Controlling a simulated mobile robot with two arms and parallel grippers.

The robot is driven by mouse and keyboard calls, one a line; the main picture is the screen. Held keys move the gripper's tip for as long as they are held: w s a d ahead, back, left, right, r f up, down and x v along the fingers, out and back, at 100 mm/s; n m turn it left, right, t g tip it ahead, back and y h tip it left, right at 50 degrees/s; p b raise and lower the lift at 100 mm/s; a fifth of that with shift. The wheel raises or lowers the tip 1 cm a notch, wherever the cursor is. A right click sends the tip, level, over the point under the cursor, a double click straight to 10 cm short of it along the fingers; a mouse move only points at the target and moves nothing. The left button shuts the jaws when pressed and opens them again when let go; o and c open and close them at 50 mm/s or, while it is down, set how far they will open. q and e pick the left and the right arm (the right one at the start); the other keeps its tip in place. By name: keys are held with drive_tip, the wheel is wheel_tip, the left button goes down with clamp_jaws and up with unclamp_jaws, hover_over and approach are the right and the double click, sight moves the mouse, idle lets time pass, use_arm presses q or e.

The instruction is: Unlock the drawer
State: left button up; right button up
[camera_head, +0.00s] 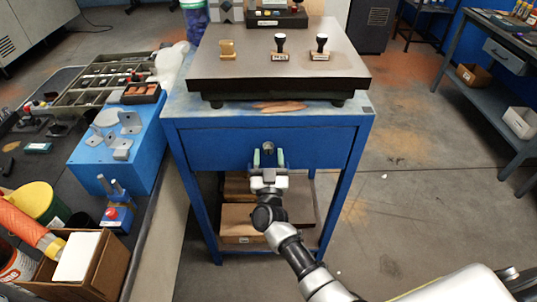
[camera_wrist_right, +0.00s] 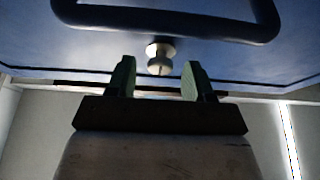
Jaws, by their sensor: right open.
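The blue drawer (camera_head: 215,149) is closed in the front of the small blue table. A small round metal lock knob or key (camera_head: 268,147) sits at the middle of its front; it also shows in the right wrist view (camera_wrist_right: 160,57). My right gripper (camera_head: 268,158) is just in front of the drawer. Its green fingers are open, one on each side of the knob in the right wrist view (camera_wrist_right: 156,80), and the knob lies a little beyond the fingertips. A dark handle bar (camera_wrist_right: 170,22) crosses above the knob. My left gripper is not in view.
A dark stone slab (camera_head: 230,65) with stamps stands on the table (camera_head: 365,120). Cardboard boxes (camera_head: 240,222) lie on the shelf below. A cluttered bench (camera_head: 150,225) with a blue block (camera_head: 140,150) stands at the left. The floor at the right is clear.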

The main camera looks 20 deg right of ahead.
drive_tip(key=shift+w+r, duration=0.1)
drive_tip(key=shift+w, duration=0.1)
clamp_jaws()
idle(0.4)
